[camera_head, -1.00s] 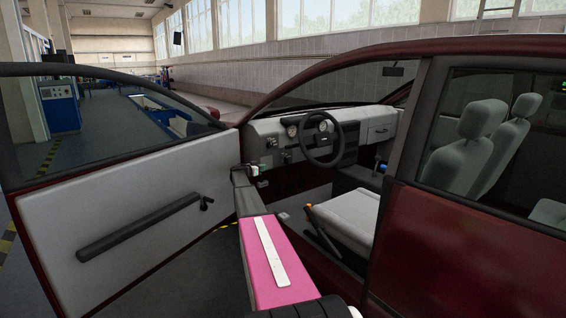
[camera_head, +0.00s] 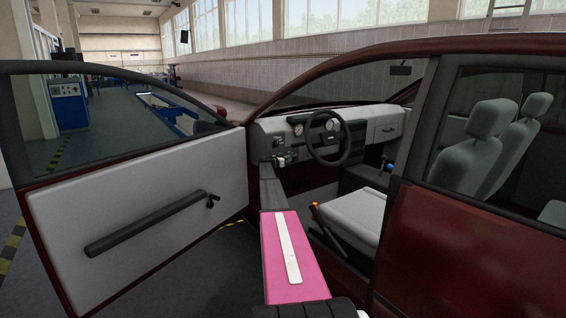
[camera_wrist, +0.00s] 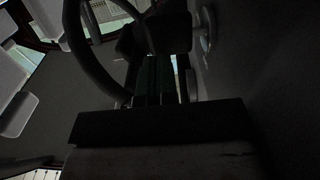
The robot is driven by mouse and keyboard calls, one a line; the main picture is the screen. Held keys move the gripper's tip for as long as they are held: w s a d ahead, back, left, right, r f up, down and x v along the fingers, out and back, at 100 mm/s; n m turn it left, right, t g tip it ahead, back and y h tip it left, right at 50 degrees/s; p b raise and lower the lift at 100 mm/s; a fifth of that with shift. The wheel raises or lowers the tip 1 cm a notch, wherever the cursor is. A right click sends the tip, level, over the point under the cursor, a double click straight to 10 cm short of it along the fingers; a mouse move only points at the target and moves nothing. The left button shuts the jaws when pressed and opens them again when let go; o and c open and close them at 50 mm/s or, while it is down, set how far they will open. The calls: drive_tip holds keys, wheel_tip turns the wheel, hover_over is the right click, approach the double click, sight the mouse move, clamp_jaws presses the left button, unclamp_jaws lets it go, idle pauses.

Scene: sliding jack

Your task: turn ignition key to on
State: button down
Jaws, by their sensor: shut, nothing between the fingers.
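My gripper (camera_head: 287,160) is inside the open car door, just left of the steering wheel (camera_head: 325,139) and against the view of the lower dashboard. In the wrist view my gripper (camera_wrist: 160,82) has its fingers close together with nothing seen between them. The dark rim of the steering wheel (camera_wrist: 84,52) curves past on the left there. The dashboard (camera_head: 270,127) spreads behind the wheel. I cannot make out the ignition key in either view; the wrist view is very dark and the fingers cover part of the column area.
The open front door (camera_head: 140,210) with its long armrest stands left of my arm. The front seat (camera_head: 354,214) is to the right, with an orange-tipped lever (camera_head: 314,205) beside it. The red rear door (camera_head: 460,250) is close on the right. My arm passes through the gap.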

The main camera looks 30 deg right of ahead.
drive_tip(key=shift+d, duration=0.5)
